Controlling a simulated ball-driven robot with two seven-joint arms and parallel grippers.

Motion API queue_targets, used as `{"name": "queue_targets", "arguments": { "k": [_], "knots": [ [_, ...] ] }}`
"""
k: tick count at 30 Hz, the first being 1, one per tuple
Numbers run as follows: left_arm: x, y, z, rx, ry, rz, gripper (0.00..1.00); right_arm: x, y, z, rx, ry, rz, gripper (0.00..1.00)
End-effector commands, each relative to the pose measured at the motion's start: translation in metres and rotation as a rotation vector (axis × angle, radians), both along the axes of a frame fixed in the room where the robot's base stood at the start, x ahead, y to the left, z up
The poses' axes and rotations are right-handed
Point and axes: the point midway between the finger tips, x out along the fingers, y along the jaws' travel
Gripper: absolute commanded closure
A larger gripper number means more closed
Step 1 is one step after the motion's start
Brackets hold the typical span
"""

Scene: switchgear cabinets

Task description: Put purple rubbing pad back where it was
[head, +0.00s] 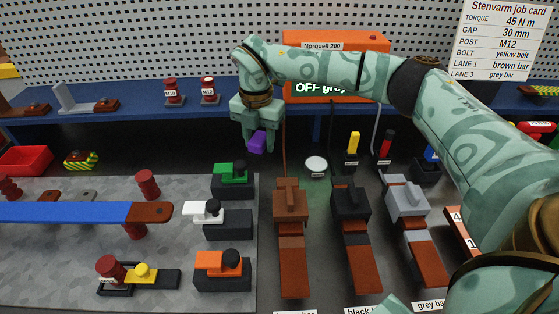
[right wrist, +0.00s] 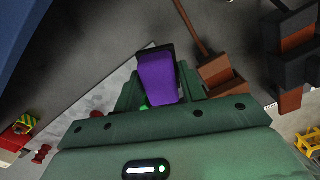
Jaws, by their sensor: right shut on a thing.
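The purple rubbing pad (head: 257,142) is held between the fingertips of my right gripper (head: 257,130), above the dark bench top. It also shows in the right wrist view (right wrist: 160,78), where the jaws close on it and a dark part is visible at its far end. In the head view the pad hangs below the gripper, behind the green-topped black block (head: 233,179) and apart from the bench. My left gripper is in neither view.
A grey mat (head: 60,290) holds a blue bar (head: 60,212), a white-topped block (head: 225,220) and an orange-topped block (head: 221,268). Several bar pieces stand right of it. A round white disc (head: 316,166) and yellow (head: 353,143) and red-black (head: 386,147) upright items stand behind.

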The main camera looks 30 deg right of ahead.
Motion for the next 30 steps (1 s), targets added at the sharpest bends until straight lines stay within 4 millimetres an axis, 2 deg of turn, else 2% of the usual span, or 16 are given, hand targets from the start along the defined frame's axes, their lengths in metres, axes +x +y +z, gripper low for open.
{"name": "queue_targets", "arguments": {
  "k": [1,3,6,14,17,21,30],
  "knots": [
    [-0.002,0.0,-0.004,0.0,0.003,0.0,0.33,-0.001,-0.015,-0.009,0.0,0.002,-0.005,0.81],
    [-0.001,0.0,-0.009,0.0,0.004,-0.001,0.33,-0.002,-0.026,-0.025,0.0,0.005,-0.001,0.81],
    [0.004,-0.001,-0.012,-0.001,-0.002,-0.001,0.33,-0.002,-0.038,-0.039,0.0,0.002,-0.001,0.81],
    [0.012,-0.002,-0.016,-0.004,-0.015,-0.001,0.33,-0.003,-0.053,-0.055,-0.001,0.001,0.0,0.81],
    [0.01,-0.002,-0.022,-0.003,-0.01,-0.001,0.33,-0.004,-0.064,-0.071,-0.001,0.003,-0.002,0.81],
    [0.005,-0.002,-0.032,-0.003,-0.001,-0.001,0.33,-0.004,-0.062,-0.097,0.0,0.004,0.003,0.81],
    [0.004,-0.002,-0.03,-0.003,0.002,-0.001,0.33,-0.004,-0.062,-0.097,0.0,0.0,0.002,0.81]
  ]
}}
